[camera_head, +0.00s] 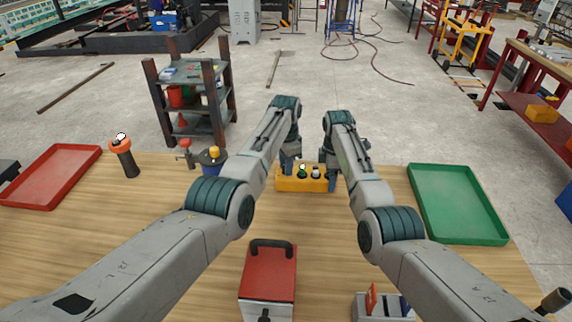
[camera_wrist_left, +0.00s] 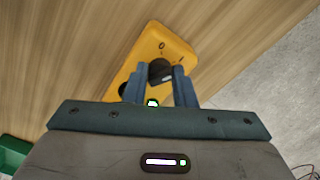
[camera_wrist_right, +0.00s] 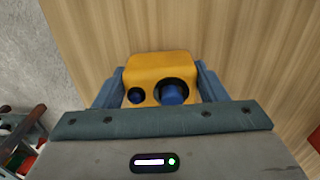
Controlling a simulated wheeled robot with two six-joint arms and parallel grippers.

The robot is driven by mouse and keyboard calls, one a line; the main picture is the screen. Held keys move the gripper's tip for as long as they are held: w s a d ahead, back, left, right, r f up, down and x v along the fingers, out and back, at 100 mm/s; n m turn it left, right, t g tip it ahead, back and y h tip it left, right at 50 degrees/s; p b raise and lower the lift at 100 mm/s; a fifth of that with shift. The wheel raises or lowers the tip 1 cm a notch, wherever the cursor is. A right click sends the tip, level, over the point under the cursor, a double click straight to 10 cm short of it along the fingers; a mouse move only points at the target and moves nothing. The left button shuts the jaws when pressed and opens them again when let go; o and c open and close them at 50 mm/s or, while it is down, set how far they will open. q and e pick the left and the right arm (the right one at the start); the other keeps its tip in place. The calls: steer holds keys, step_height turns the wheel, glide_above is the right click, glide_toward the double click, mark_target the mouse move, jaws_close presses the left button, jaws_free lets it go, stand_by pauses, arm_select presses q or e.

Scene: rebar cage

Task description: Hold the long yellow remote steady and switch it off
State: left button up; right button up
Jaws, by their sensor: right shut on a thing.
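The long yellow remote (camera_head: 290,185) lies on the wooden table between my two grippers, with green-lit and dark controls on top. In the left wrist view, the remote (camera_wrist_left: 165,42) has a black knob (camera_wrist_left: 160,71) near its "0" and "I" marks. My left gripper (camera_wrist_left: 160,80) has its fingers apart on either side of this knob; firm contact cannot be seen. My right gripper (camera_wrist_right: 160,80) is shut across the remote's other end (camera_wrist_right: 160,64), one finger on each side. Two blue controls (camera_wrist_right: 172,94) show between its fingers. My arms hide part of the head view.
A red tray (camera_head: 53,176) is at the left, a green tray (camera_head: 458,204) at the right. An orange-topped black device (camera_head: 125,157) and a blue pot-like device (camera_head: 213,160) stand at the left. A red box (camera_head: 268,272) with a black handle is in front.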

arm_select(q)
steer(key=c, duration=0.4)
steer(key=shift+n, duration=0.4)
steer(key=n, duration=0.5)
steer(key=shift+n, duration=0.3)
steer(key=n, duration=0.5)
steer(key=shift+n, duration=0.3)
steer(key=o, duration=1)
steer(key=shift+r, duration=0.1)
